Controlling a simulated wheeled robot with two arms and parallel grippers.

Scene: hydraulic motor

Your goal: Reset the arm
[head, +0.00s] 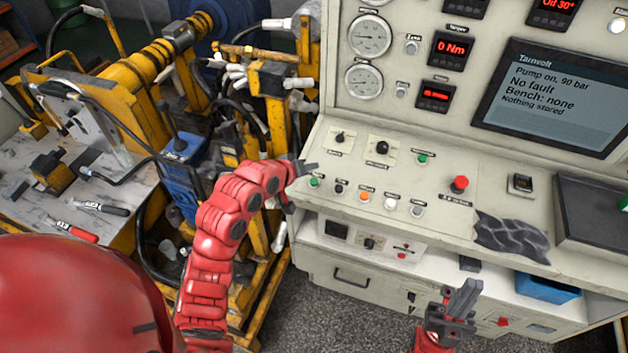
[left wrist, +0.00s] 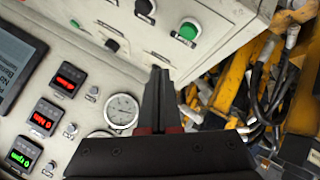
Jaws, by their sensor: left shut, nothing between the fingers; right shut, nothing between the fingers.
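My left arm is red and reaches up to the left edge of the sloped control panel (head: 335,165). Its left gripper (head: 308,168) is at that edge, close to a green button (head: 315,181). In the left wrist view the left gripper's fingers (left wrist: 158,88) are together with nothing between them. A green button (left wrist: 187,32) lies beyond their tips there; I cannot tell if they touch the panel. My right gripper (head: 466,292) points upward in front of the console's lower part, shut and empty.
A red mushroom button (head: 459,184) and a screen (head: 550,95) reading "Pump on, 90 bar" are on the console. A crumpled dark cloth (head: 512,238) lies at its front edge. Yellow machinery (head: 150,65) and a workbench with tools (head: 25,165) crowd the left.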

